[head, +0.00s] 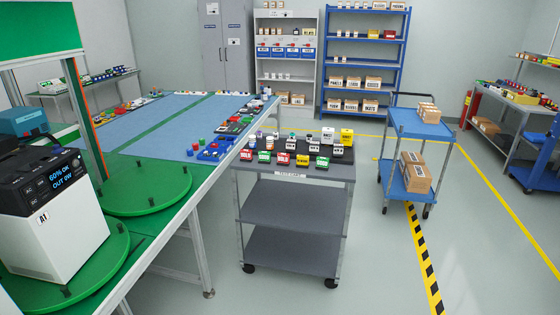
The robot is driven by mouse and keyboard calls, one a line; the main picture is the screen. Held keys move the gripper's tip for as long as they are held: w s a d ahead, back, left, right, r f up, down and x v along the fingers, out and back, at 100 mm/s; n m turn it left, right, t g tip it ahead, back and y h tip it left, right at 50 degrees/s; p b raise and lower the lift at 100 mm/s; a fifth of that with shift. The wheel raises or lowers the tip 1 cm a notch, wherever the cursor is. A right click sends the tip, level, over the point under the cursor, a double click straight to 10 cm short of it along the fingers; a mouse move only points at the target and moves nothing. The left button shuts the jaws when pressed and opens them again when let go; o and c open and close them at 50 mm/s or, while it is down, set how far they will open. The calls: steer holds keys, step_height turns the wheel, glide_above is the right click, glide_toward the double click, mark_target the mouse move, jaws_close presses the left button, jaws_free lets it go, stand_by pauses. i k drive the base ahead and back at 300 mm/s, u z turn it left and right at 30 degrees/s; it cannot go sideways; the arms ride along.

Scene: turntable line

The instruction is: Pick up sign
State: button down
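Several small block-like pieces in red, green, yellow and white, with white lettered faces like small signs, stand on the top shelf of a dark grey cart (291,171). Among them are a red piece (283,158), a yellow piece (303,160), a green piece (322,161), a white piece (328,136) and a taller yellow piece (346,136). I cannot tell which one is the sign; most of the lettering is too small to read surely. My gripper is not in view.
Green turntables (150,190) are at the left, the front one bearing a white and black unit (50,225). A long blue-topped table (160,125) holds small parts. A blue cart (425,124) with boxes stands right. The floor between the carts and at lower right is clear.

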mark_target(264, 156)
steer(key=k, duration=0.65)
steer(key=u, duration=0.3)
steer(key=i, duration=0.6)
steer(key=u, duration=0.65)
steer(key=i, duration=0.8)
steer(key=u, duration=0.35)
steer(key=i, duration=0.95)
steer(key=u, duration=0.05)
